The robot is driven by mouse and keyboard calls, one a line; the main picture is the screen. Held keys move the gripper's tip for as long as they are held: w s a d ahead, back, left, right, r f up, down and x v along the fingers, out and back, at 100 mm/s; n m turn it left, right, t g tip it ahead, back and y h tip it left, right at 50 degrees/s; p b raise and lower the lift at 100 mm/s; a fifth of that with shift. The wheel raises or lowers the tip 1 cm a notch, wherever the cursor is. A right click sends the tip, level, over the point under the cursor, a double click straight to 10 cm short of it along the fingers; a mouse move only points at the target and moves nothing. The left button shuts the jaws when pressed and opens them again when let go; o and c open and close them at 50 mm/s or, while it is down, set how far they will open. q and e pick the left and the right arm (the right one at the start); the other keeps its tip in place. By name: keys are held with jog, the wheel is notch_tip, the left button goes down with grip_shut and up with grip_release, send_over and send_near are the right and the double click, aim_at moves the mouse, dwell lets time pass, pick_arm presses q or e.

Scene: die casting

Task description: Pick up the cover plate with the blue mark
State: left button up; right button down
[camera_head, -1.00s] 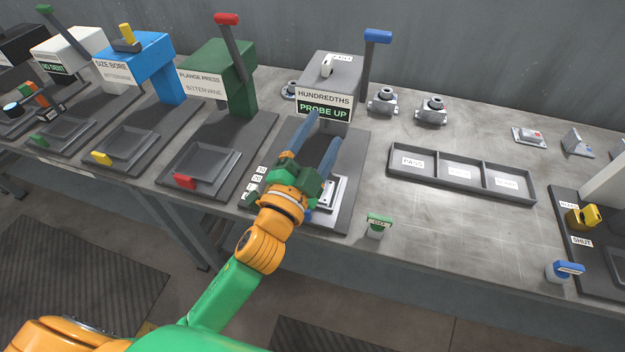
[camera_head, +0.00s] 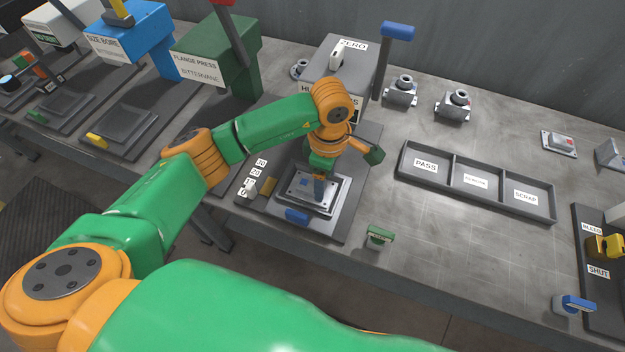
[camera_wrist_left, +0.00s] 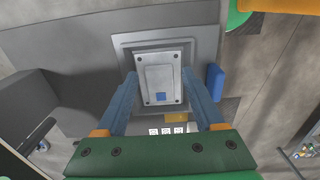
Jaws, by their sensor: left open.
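The cover plate (camera_wrist_left: 160,76) is a pale grey rectangle with corner holes and a blue square mark (camera_wrist_left: 161,97). In the head view the plate (camera_head: 300,188) is partly hidden by my gripper. My left gripper (camera_head: 320,190) points down over it. In the left wrist view its two blue fingers (camera_wrist_left: 160,78) stand open, one on each side of the plate. I cannot tell whether they touch it. My right gripper is not in view.
A blue tab (camera_head: 297,216) sits at the nest's front edge. The gauge head (camera_head: 345,62) with a blue-topped lever (camera_head: 396,32) stands close behind. A three-compartment tray (camera_head: 448,197) lies to the right. A green-topped stand (camera_head: 379,237) is at the front edge.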

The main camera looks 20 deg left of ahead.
aim_at(312, 187)
pick_arm(q)
jog(key=f, duration=0.3)
jog(key=shift+w, duration=0.2)
grip_shut()
jog(key=shift+r, duration=0.1)
